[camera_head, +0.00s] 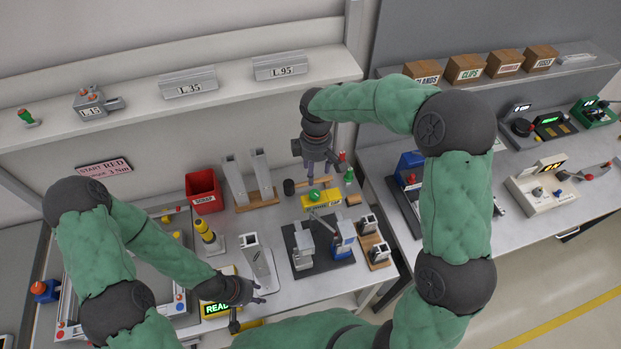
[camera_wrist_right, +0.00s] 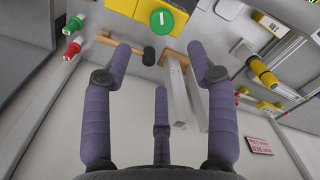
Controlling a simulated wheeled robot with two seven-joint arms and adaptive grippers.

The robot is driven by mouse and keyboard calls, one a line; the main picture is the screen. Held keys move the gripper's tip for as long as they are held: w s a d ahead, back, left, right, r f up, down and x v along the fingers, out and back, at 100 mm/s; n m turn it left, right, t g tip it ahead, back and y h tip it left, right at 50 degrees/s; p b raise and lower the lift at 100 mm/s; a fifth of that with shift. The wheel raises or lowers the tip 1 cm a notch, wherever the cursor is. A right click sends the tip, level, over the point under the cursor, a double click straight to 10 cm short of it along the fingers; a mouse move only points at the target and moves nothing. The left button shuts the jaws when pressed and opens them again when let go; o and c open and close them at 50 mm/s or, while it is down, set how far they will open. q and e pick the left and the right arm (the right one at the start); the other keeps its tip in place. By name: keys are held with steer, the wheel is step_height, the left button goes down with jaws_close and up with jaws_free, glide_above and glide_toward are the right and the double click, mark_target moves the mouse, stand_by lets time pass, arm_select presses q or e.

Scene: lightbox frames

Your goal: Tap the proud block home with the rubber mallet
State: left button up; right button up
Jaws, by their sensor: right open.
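The rubber mallet (camera_head: 289,187), with a black head and a short wooden handle, lies on the bench below my right gripper (camera_head: 309,168). In the right wrist view the mallet head (camera_wrist_right: 148,56) shows between and beyond the spread fingers of my right gripper (camera_wrist_right: 159,47), apart from them. That gripper is open and empty. My left gripper (camera_head: 252,292) is low over the front of the bench, beside a grey upright profile (camera_head: 257,262); its finger state is unclear. I cannot tell which block is the proud one.
A yellow unit with a green knob (camera_head: 315,196) sits right of the mallet. Upright grey profiles (camera_head: 236,181) on a wooden base and a red bin (camera_head: 203,191) stand to its left. A dark plate (camera_head: 327,265) with grey and blue fixtures is in front. A shelf (camera_head: 220,75) runs behind.

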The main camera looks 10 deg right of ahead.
mark_target(314, 193)
steer(key=f, duration=0.7)
steer(key=s+f+p, duration=0.1)
steer(key=f, duration=0.2)
steer(key=shift+a+f, duration=0.15)
steer(key=shift+f, duration=0.1)
jaws_close()
